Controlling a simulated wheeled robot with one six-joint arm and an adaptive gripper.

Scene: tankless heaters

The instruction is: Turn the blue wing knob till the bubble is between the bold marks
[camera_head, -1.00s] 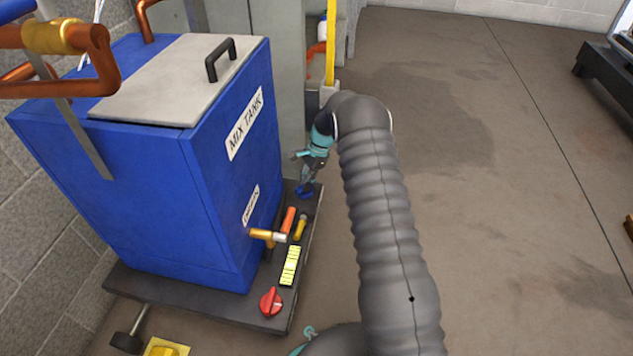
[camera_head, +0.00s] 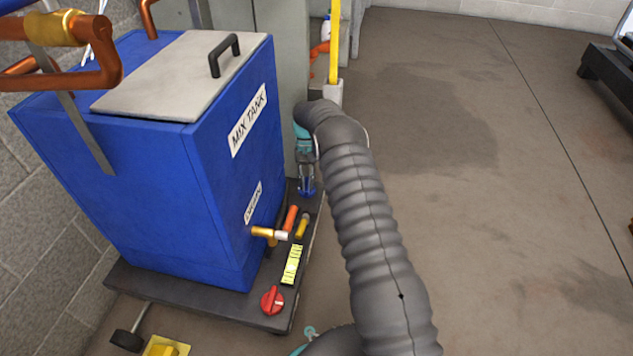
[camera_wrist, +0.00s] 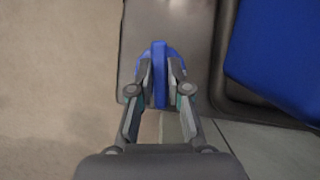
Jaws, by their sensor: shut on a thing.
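The blue wing knob (camera_wrist: 160,70) sits on the dark base plate and shows between my fingers in the wrist view. My gripper (camera_wrist: 160,82) is shut on its upright wing, one finger on each side. In the head view my gripper (camera_head: 306,181) points down at the far end of the base, over the blue knob (camera_head: 307,192). The yellow-green level vial (camera_head: 292,264) lies on the base near the red knob. Its bubble and bold marks are too small to make out.
The blue mix tank (camera_head: 190,180) stands close left of my gripper. A brass drain tap (camera_head: 266,233) sticks out over the base. A red knob (camera_head: 271,300) and orange and yellow handles (camera_head: 291,217) stand along the base edge. Open floor lies to the right.

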